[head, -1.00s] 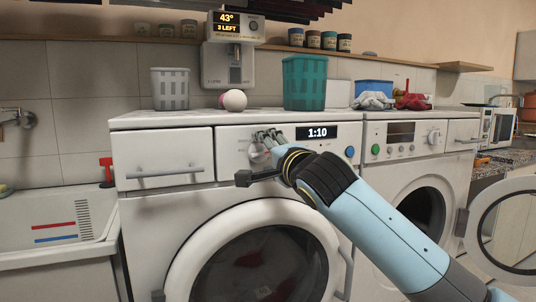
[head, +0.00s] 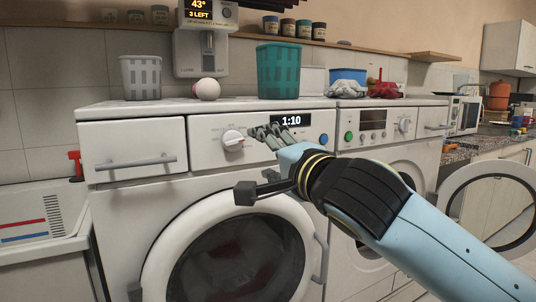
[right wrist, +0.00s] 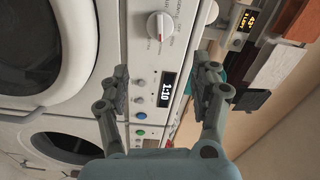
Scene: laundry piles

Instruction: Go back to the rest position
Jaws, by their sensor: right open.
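My right gripper (head: 268,133) is open and empty in front of the left washing machine's (head: 110,222) control panel, just right of its white dial (head: 233,139). In the right wrist view its two fingers (right wrist: 162,85) stand apart, with the dial (right wrist: 160,26) and the lit 1:10 display (right wrist: 168,90) beyond them. I cannot tell the exact gap between the fingers and the panel. The washer's round door (head: 163,252) is shut, with dark reddish laundry behind the glass. My left gripper is not in view.
A grey basket (head: 141,78), a pinkish ball (head: 207,89) and a teal basket (head: 278,72) stand on the counter. A dispenser (head: 201,52) is on the wall. A sink (head: 38,205) is at the left.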

